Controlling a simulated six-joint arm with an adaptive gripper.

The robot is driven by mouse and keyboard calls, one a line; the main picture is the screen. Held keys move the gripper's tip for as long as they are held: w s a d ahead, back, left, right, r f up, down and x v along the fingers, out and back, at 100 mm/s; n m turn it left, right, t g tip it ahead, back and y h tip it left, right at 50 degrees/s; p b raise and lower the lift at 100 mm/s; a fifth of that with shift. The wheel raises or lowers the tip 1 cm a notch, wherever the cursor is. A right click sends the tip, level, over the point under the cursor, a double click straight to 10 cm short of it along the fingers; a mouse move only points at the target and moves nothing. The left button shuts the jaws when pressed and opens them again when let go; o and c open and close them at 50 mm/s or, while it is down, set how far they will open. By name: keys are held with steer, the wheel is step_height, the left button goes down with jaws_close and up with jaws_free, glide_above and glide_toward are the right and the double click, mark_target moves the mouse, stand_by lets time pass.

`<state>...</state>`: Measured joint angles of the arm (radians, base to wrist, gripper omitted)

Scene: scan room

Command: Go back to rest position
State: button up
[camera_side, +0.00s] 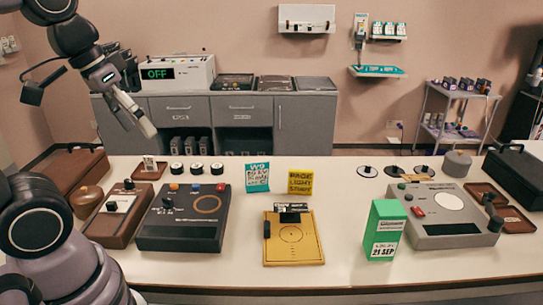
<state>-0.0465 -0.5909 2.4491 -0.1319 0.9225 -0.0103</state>
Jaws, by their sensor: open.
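My gripper (146,127) is at the upper left, raised above the back left of the white table (340,262). Its fingers point down and to the right, and I see nothing held between them. It is clear of the objects on the table. My arm comes in from the left edge, and its lower part hides the table's left end.
A dark console (183,232), a brown device (112,225), a yellow clipboard-like plate (293,250), a green box (384,230) and a grey device (450,226) stand on the table. Teal (257,178) and yellow (300,182) cards stand behind. Grey cabinets (305,122) line the wall.

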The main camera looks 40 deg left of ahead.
steer(key=shift+s+a+r+m+t+y, duration=0.25)
steer(key=shift+s+a+m+t, duration=0.1)
steer(key=shift+s, duration=0.2)
steer(key=shift+s+a+r+m+t+y, duration=0.15)
steer(key=shift+s+a+m+t+y, duration=0.15)
steer(key=shift+s, duration=0.25)
